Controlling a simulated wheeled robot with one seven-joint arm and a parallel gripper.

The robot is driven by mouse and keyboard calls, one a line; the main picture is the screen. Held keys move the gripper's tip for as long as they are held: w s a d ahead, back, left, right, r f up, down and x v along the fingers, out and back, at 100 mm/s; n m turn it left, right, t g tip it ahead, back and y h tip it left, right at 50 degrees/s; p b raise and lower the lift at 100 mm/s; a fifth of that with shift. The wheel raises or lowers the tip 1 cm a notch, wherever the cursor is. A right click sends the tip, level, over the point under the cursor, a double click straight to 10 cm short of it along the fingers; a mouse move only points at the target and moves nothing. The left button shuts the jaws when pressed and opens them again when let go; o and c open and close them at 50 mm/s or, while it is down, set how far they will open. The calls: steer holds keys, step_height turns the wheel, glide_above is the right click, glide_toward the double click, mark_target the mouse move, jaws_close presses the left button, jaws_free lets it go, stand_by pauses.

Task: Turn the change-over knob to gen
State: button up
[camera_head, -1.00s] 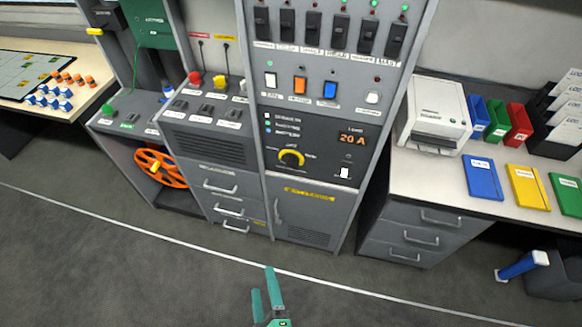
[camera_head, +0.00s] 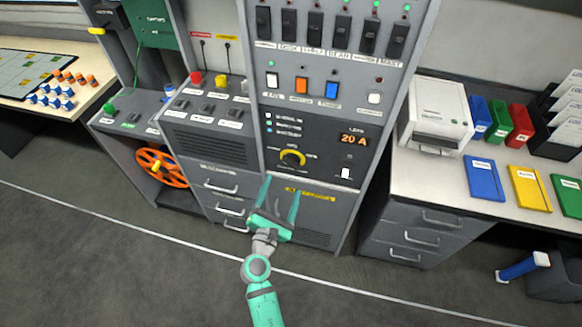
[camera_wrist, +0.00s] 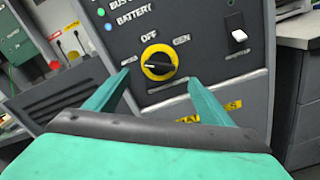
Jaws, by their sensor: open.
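The change-over knob (camera_head: 292,158) is a black knob on a yellow ring, low on the dark panel of the grey cabinet. In the wrist view the knob (camera_wrist: 158,62) has labels around it: OFF above, GEN at upper right, and one at left too blurred to read. Its black handle lies nearly level; I cannot tell which label it points to. My gripper (camera_head: 281,182) is teal, open and empty. It is below and in front of the knob, apart from it. In the wrist view its fingers (camera_wrist: 158,88) reach up on either side below the knob.
A white rocker switch (camera_head: 346,173) and a 20 A display (camera_head: 354,139) sit right of the knob. A counter with a white printer (camera_head: 438,112) stands right; an orange reel (camera_head: 160,167) is left. Floor in front is clear.

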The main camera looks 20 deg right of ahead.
mark_target(291, 166)
steer(key=x, duration=0.9)
steer(key=shift+w+d, duration=0.25)
steer(key=shift+w, duration=0.05)
steer(key=c, duration=1)
